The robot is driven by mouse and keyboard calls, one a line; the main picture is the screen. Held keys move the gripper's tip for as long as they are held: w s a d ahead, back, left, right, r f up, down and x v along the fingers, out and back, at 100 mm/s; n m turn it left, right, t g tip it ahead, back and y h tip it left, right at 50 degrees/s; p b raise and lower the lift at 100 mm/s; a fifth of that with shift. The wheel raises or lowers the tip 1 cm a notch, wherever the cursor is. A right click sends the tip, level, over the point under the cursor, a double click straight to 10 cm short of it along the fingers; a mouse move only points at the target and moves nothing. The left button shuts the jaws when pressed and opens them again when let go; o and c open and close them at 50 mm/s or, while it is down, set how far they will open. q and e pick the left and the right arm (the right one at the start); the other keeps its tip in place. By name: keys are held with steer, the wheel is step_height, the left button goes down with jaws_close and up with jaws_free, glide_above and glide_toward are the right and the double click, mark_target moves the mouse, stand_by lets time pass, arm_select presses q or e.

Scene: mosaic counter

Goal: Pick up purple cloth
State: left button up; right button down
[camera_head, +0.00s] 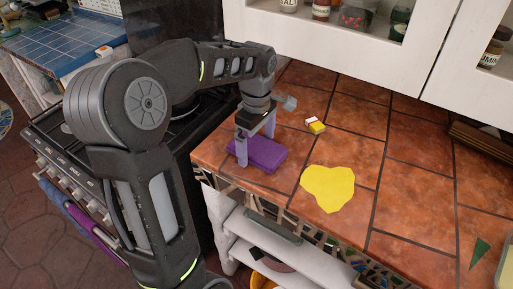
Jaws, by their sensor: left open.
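The purple cloth (264,154) lies folded flat on the tiled counter, near its left front corner. My left gripper (256,154) points down right at the cloth, with its fingers apart. One finger is at the cloth's left edge and the other shows over its far side. I cannot tell whether the fingers touch the cloth. Part of the cloth is hidden behind the near finger. My right gripper is not in view.
A yellow flat piece (328,187) lies right of the cloth. A small yellow and white block (315,125) lies behind it. The stove (62,168) stands left of the counter. White cabinets (345,55) hang above the back. The counter's right part is mostly clear.

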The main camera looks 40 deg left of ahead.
arm_select(q)
steer(key=shift+f, duration=0.2)
steer(key=shift+c, duration=0.2)
steer(key=c, duration=1.4)
